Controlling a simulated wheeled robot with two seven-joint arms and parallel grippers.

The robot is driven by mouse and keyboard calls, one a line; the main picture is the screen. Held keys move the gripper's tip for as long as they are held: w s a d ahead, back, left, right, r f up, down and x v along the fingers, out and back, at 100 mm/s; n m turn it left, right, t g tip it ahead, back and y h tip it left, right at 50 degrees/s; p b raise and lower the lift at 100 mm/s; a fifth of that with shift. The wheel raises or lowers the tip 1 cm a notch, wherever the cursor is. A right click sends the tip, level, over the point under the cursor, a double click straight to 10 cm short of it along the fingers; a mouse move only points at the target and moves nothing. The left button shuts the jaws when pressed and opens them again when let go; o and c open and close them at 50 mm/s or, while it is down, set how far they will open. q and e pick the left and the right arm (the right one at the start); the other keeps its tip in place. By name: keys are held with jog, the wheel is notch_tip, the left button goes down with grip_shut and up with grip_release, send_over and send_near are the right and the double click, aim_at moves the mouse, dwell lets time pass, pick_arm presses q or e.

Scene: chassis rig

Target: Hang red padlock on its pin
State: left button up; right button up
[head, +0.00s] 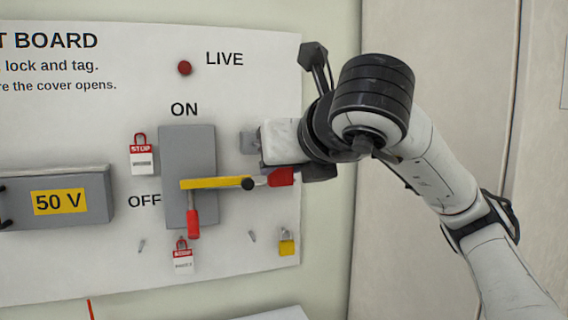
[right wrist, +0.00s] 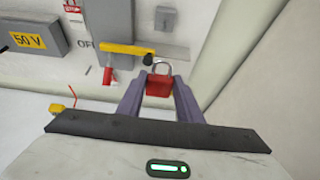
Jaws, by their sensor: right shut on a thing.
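The red padlock (head: 281,177) is held in my right gripper (head: 275,176) in front of the board. In the right wrist view the red padlock (right wrist: 158,87) sits between the two fingers, its grey shackle pointing away toward the board. The shackle end is close to the black tip of the yellow bar (head: 212,183); I cannot tell whether they touch. Two bare pins stick out of the lower board, a left pin (head: 142,245) and a right pin (head: 252,236). No label shows which belongs to the red padlock. My left gripper is out of view.
A grey switch box (head: 188,150) carries the yellow bar and a red handle (head: 193,224) pointing down near OFF. Tags (head: 141,160) and (head: 183,262) hang on the board. A yellow padlock (head: 286,246) hangs lower right. A 50 V box (head: 55,198) is at left.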

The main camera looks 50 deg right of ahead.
jog(key=shift+w+d+f+b, duration=0.1)
jog(key=shift+w+d+b, duration=0.25)
jog(key=shift+w, duration=0.3)
jog(key=shift+w+d+f+b, duration=0.1)
jog(key=shift+w+d+b, duration=0.15)
jog(key=shift+w, duration=0.35)
jog(key=shift+w+d+f+b, duration=0.1)
jog(key=shift+w+d+b, duration=0.1)
jog(key=shift+w+d, duration=1.4)
jog(key=shift+w+d+r+b, duration=0.15)
jog(key=shift+w+d, duration=0.5)
jog(key=shift+w, duration=1.75)
jog(key=shift+w+d+f+b, duration=0.2)
jog(key=shift+w+d, duration=0.95)
jog(key=shift+w, duration=0.85)
jog(key=s+a+b, duration=0.2)
jog(key=s+a, duration=0.2)
jog(key=s, duration=0.3)
jog(key=shift+s+a+r, duration=0.15)
jog(key=shift+s+r, duration=0.1)
jog(key=shift+s, duration=0.1)
